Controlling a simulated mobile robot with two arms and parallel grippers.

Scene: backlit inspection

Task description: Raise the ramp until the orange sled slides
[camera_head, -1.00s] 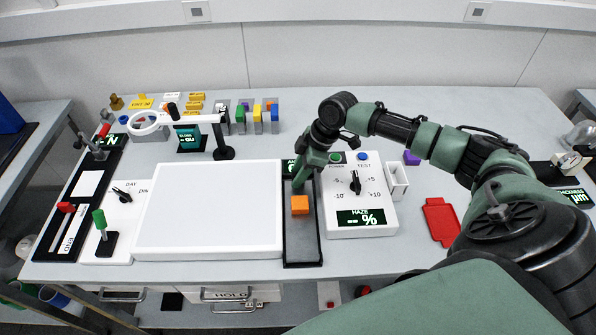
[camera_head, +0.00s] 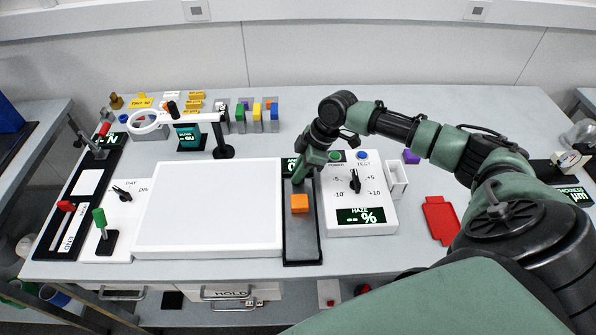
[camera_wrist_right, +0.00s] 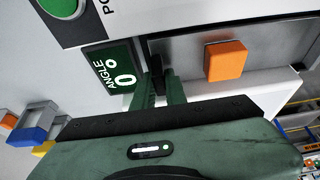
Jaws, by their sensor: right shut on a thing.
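The ramp (camera_head: 302,240) is a long dark grey panel in a black frame, lying flat between the white light panel and the haze meter. The orange sled (camera_head: 300,203), a small block, sits on its upper half; it also shows in the right wrist view (camera_wrist_right: 226,61). My right gripper (camera_head: 299,180) is at the ramp's far end, behind the sled and apart from it. In the wrist view its fingers (camera_wrist_right: 163,84) are shut on a dark upright part, apparently the ramp's handle, mostly hidden between them. The angle display (camera_wrist_right: 115,73) reads 0°. My left gripper is out of view.
The white light panel (camera_head: 210,208) borders the ramp on the left. The haze meter (camera_head: 375,216) with a dial stands close on the right. A red tray (camera_head: 440,220) lies farther right.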

